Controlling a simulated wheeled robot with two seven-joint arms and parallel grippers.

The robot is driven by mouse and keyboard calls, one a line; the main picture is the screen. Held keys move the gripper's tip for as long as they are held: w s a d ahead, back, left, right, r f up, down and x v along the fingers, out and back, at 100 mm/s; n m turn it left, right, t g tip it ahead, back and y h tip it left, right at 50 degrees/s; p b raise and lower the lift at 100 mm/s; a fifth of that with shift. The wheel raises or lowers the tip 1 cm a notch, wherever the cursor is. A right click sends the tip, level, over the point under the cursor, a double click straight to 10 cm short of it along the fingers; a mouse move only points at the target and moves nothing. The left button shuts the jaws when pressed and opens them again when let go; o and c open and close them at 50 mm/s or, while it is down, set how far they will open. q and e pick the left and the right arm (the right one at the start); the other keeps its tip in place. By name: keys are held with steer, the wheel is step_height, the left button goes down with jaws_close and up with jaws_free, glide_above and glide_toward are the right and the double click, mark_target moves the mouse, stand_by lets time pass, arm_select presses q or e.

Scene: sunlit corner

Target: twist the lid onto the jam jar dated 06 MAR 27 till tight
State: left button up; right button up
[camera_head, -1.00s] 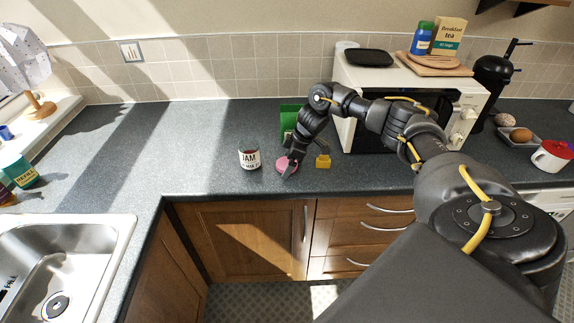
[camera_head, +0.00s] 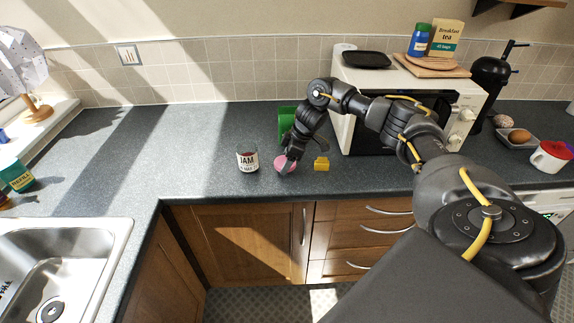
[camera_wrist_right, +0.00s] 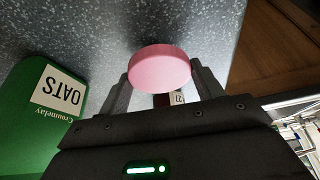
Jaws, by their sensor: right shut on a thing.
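My right gripper (camera_head: 288,165) is shut on this lid. In the right wrist view the pink lid (camera_wrist_right: 160,66) sits between both fingertips, and part of the jar's label (camera_wrist_right: 177,98) shows behind the gripper. I cannot tell how far the lid is above the counter. My left gripper is out of view.
A green oats box (camera_head: 287,118) stands behind my right gripper; it also shows in the wrist view (camera_wrist_right: 45,125). A small yellow object (camera_head: 321,164) lies right of the lid. The microwave (camera_head: 350,95) is behind my arm. The counter (camera_head: 195,150) left of the jar is clear.

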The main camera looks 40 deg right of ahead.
steer(key=s+r+b, duration=0.1)
steer(key=s+r, duration=1)
steer(key=s, duration=0.3)
steer(key=shift+a+r+b, duration=0.15)
steer(key=shift+a+b, duration=0.15)
steer(key=shift+a, duration=0.15)
steer(key=a+f+n, duration=0.1)
steer(key=a+f, duration=0.2)
steer(key=a, duration=2)
steer(key=shift+s+f+n+y, duration=0.15)
steer(key=shift+s+n+y, duration=0.15)
steer(key=shift+s+n, duration=0.15)
